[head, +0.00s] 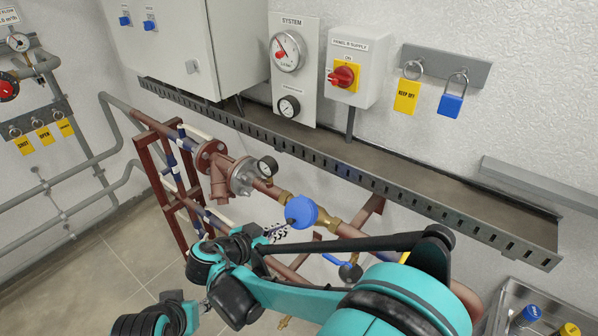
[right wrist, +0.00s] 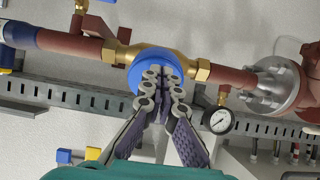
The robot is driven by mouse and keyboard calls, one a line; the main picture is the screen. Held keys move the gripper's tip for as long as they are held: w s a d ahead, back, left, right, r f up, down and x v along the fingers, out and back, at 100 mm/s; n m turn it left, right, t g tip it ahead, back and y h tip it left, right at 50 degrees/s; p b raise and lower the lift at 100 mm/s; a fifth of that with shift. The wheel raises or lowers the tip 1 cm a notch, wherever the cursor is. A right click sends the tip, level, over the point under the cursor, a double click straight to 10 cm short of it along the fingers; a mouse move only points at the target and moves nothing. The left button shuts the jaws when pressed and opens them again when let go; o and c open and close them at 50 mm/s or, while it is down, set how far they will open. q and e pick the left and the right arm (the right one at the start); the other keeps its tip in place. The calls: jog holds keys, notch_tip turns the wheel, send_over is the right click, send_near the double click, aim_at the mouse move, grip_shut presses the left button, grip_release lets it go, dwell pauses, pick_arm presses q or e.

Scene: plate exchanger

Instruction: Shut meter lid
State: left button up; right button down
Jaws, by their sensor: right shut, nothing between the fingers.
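The water meter has a round blue lid (head: 300,211) and sits on a brass fitting (head: 328,221) in the pipe run. In the right wrist view the blue lid (right wrist: 140,72) lies over the brass body (right wrist: 113,52). I cannot tell whether it is fully shut. My right gripper (head: 287,226) is at the lid's near side. In the wrist view the right gripper's fingertips (right wrist: 160,76) are together, empty, and overlap the lid; contact is unclear. The fingers hide part of the lid. My left gripper is not in view.
A pressure gauge (head: 267,167) and a flange (head: 242,177) stand beside the meter on the pipe. A slotted cable tray (head: 330,165) runs along the wall behind. A blue-handled valve (head: 350,271) hangs below the pipe. A metal bin (head: 500,316) is at the lower right.

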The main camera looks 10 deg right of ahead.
jog(key=shift+d, duration=0.1)
dwell(0.3)
jog(key=shift+w+d+r, duration=0.3)
jog(key=shift+w+r, duration=0.1)
jog(key=shift+r, duration=0.05)
notch_tip(320, 180, up, 10)
jog(key=shift+s+a+f, duration=0.15)
jog(key=shift+a+f, duration=0.05)
